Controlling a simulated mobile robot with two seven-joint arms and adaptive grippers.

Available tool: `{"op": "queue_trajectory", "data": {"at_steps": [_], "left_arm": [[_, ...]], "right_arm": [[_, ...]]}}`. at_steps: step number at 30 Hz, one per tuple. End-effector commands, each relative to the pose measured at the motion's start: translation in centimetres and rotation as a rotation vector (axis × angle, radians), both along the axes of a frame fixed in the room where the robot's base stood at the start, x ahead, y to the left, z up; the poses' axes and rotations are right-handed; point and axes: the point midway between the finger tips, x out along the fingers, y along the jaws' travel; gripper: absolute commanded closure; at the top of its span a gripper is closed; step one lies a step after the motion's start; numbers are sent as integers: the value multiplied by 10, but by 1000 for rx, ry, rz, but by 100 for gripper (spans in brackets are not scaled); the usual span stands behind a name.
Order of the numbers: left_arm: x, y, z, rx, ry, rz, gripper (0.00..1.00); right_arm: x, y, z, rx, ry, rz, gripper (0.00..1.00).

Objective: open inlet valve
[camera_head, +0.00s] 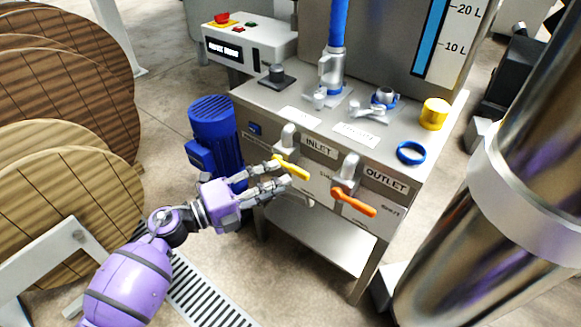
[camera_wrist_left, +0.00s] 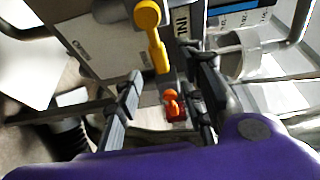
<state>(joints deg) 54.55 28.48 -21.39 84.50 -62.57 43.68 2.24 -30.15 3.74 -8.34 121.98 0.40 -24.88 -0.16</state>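The inlet valve's yellow lever (camera_head: 293,169) is on the front panel under the INLET label (camera_head: 318,148), sloping down to the right. It also shows in the left wrist view (camera_wrist_left: 156,45). My left gripper (camera_head: 284,173) is open at the lever, its fingers spread. In the left wrist view the lever appears between the two fingertips (camera_wrist_left: 172,68); I cannot tell whether they touch it. The outlet valve's orange lever (camera_head: 354,202) is to the right and also slopes down to the right. My right gripper is not in view.
A blue motor (camera_head: 212,132) stands left of the steel bench. A yellow cap (camera_head: 434,114) and a blue ring (camera_head: 411,153) are on the bench top. Wooden reels (camera_head: 55,175) stand at left. A large metal cylinder (camera_head: 480,240) fills the right.

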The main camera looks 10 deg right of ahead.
Motion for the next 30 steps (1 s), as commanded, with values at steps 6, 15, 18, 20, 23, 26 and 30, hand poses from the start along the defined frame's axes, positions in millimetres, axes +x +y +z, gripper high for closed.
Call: {"op": "queue_trajectory", "data": {"at_steps": [6,15,18,20,23,26,30], "left_arm": [[9,-35,0,-4,1,1,63],[19,-65,0,-4,2,4,63],[19,-67,0,-3,2,4,63],[19,-67,0,-3,2,4,63],[19,-67,0,-3,2,4,63],[19,-67,0,-4,2,4,72],[19,-67,0,-4,2,4,91]], "right_arm": [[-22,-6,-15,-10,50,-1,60],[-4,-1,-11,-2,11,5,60],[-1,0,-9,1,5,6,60],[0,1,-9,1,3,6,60],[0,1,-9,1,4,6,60],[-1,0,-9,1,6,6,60],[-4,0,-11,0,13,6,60]]}}
